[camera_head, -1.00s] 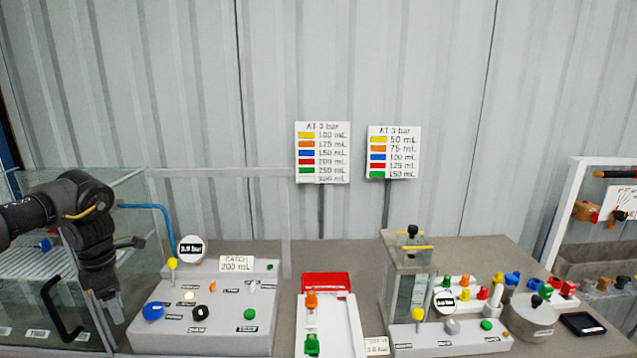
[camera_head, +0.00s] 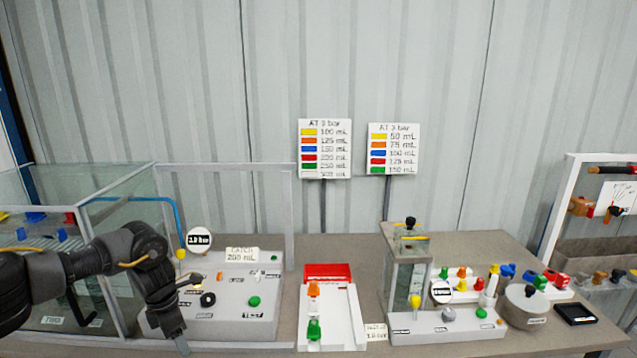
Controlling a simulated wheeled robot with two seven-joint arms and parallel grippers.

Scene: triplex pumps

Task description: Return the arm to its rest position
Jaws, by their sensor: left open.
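My left arm comes in from the left edge. Its black left gripper (camera_head: 181,343) points down at the front left corner of the grey control panel (camera_head: 240,328), in front of the glass tank. The gripper is open and I see nothing between its fingers. The arm hides the panel's left side, where the blue knob is out of sight. A black knob (camera_head: 208,299), a green button (camera_head: 254,301) and a round gauge (camera_head: 199,240) on the panel stay visible. My right gripper is not in view.
A glass tank (camera_head: 120,215) stands at the left. A white tray (camera_head: 343,318) with a red block (camera_head: 327,273) and orange and green pieces is mid-table. A second panel (camera_head: 445,329) with a clear column (camera_head: 405,275) stands right of it. Two colour-chart signs (camera_head: 325,149) rise behind.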

